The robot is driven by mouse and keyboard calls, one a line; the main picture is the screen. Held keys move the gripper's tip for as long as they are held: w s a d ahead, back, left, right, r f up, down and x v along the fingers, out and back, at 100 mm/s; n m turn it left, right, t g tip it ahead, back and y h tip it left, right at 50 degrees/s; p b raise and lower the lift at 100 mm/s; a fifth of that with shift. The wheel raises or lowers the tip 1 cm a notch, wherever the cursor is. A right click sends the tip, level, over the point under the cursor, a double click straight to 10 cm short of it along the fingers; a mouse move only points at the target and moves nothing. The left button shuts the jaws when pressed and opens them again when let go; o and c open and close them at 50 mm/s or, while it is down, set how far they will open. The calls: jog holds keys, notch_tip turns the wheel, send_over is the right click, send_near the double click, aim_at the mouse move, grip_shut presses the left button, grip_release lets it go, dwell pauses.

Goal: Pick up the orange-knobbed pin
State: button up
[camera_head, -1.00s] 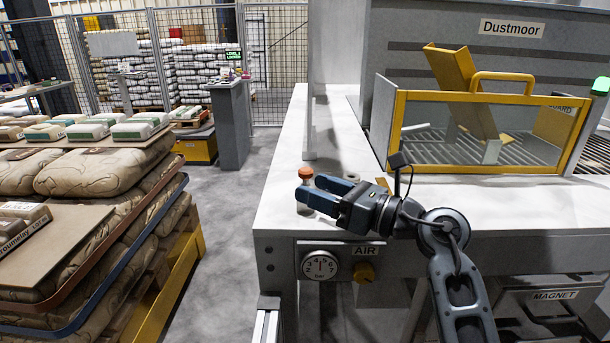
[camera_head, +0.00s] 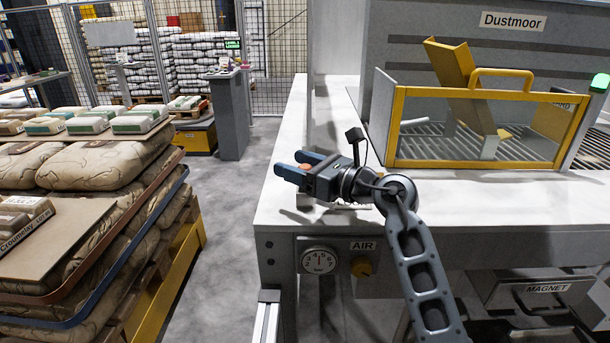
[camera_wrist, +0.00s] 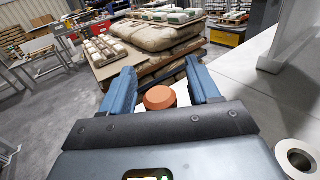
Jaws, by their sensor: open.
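The orange-knobbed pin shows in the wrist view as an orange knob (camera_wrist: 160,97) between the two fingers, close to the palm. In the head view only a bit of the orange knob (camera_head: 307,167) shows between the fingers; the rest of the pin is hidden by my gripper. My gripper (camera_head: 292,164) has blue fingers and reaches left over the white bench top (camera_head: 293,125). In the wrist view the fingers (camera_wrist: 158,82) stand apart on either side of the knob, with a gap to each. I cannot tell the gripper's height over the bench.
A yellow-framed guard (camera_head: 480,128) stands on the bench to the right. A sack pallet (camera_head: 80,230) stands left across a clear floor aisle. A round metal fitting (camera_wrist: 298,158) lies at lower right.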

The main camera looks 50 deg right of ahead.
jog(key=shift+c, duration=0.3)
jog(key=c, duration=1.1)
jog(key=shift+o, duration=0.2)
